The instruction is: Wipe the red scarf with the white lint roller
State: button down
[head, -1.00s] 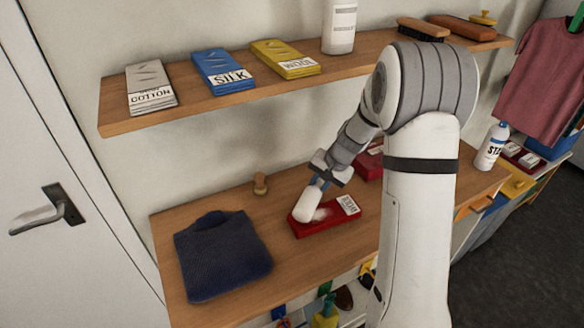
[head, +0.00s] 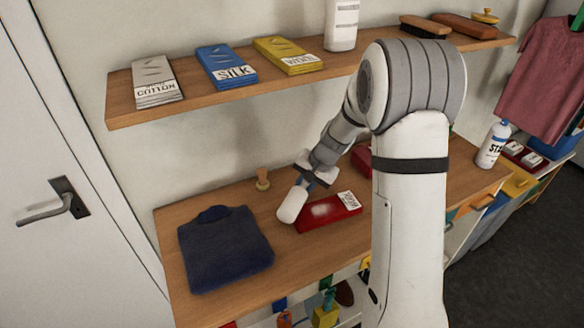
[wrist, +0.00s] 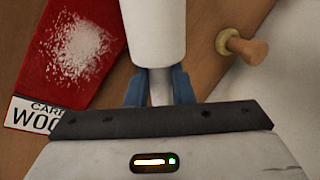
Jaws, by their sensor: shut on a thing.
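The red scarf (head: 318,219) lies folded flat on the lower wooden shelf, with a patch of white lint in its middle and a white wool label at its right end. The scarf also fills the upper left of the wrist view (wrist: 35,65), where the lint patch is plain. My gripper (head: 304,184) is shut on the handle of the white lint roller (head: 292,205). In the wrist view the roller (wrist: 154,30) points away from my blue fingers (wrist: 160,88), beside the lint patch. In the head view it is at the scarf's left end; I cannot tell whether they touch.
A folded dark blue garment (head: 225,255) lies left of the roller. The upper shelf (head: 200,103) overhangs the back with several folded cloths and a white bottle (head: 342,25). Bare wood shows between garment and scarf.

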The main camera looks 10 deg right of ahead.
aim_at(295, 188)
jog(key=shift+s+a, duration=0.2)
jog(key=shift+a, duration=0.55)
jog(key=shift+s+a, duration=0.2)
jog(key=shift+a, duration=0.5)
jog(key=shift+a+r+p, duration=0.15)
jog(key=shift+r+p, duration=0.15)
notch_tip(295, 188, up, 2)
jog(key=shift+r+p, duration=0.1)
jog(key=shift+p, duration=0.2)
jog(key=shift+r+p, duration=0.45)
jog(key=shift+r, duration=0.15)
jog(key=shift+r+p, duration=1.35)
jog(key=shift+r, duration=0.75)
